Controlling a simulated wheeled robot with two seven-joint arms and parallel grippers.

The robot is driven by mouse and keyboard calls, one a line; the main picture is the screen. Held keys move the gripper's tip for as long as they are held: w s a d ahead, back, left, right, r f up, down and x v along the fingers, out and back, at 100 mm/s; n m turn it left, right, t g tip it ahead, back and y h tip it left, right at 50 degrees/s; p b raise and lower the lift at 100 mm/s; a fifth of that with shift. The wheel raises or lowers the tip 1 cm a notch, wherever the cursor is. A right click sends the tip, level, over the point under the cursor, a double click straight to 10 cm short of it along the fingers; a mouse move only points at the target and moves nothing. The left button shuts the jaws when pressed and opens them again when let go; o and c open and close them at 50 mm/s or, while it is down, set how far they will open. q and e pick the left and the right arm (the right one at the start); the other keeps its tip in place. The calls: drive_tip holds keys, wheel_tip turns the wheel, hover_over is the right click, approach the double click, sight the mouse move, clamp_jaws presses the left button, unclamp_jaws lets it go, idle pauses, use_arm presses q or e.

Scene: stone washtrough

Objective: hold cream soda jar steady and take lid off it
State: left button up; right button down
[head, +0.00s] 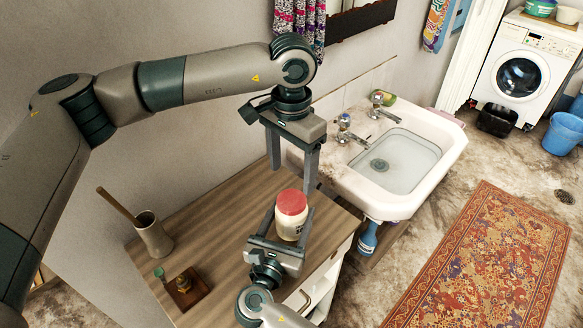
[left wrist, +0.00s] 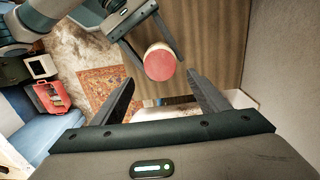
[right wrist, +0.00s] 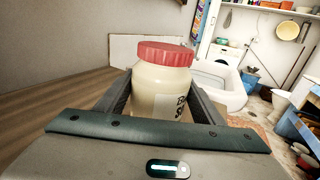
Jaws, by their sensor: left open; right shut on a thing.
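The cream soda jar (head: 289,226) is cream-coloured with a dark-lettered label and stands upright on the wooden cabinet top. Its red lid (head: 291,202) is on it. My right gripper (head: 291,220) is shut on the jar's body from the front; the right wrist view shows the jar (right wrist: 160,90) between its fingers, with the lid (right wrist: 164,54) above them. My left gripper (head: 292,172) is open and empty, pointing down above and slightly behind the lid. In the left wrist view the lid (left wrist: 159,63) lies beyond the fingertips, not between them.
The wooden cabinet top (head: 225,225) carries a beige cup (head: 153,238) with a wooden stick and a small brown stand (head: 185,288) to the left. A white sink (head: 400,155) with taps adjoins on the right. The wall is close behind.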

sight(291, 200)
idle(0.4)
use_arm(q)
drive_tip(key=shift+f, duration=4)
drive_tip(key=c, duration=1.1)
